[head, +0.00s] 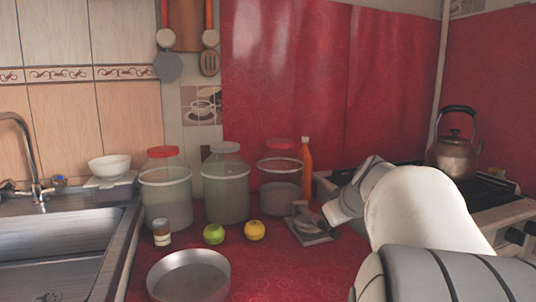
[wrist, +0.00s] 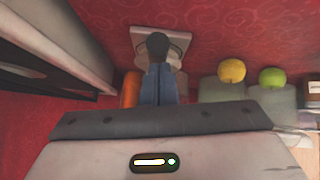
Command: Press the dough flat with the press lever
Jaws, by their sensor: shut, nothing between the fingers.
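The press (head: 316,240) is a small grey device with a flat base on the red counter, just right of the yellow apple. A pale rounded mass shows on it, but I cannot tell dough from press plate. In the wrist view the press (wrist: 180,37) lies straight ahead of my fingers, with a dark round knob (wrist: 157,44), apparently the lever's end, in front of it. My gripper (wrist: 160,68) is shut and empty, its bluish fingers together, with the tips at or very near the knob. I cannot tell whether they touch. The head view shows my gripper (head: 332,229) beside the press's right side.
A yellow apple (head: 255,230) and a green apple (head: 214,234) stand left of the press, with a small jar (head: 161,232) beyond. Large jars (head: 226,190) and an orange bottle (head: 305,160) stand behind. A round metal pan (head: 188,276) is in front; the stove (head: 490,215) is right.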

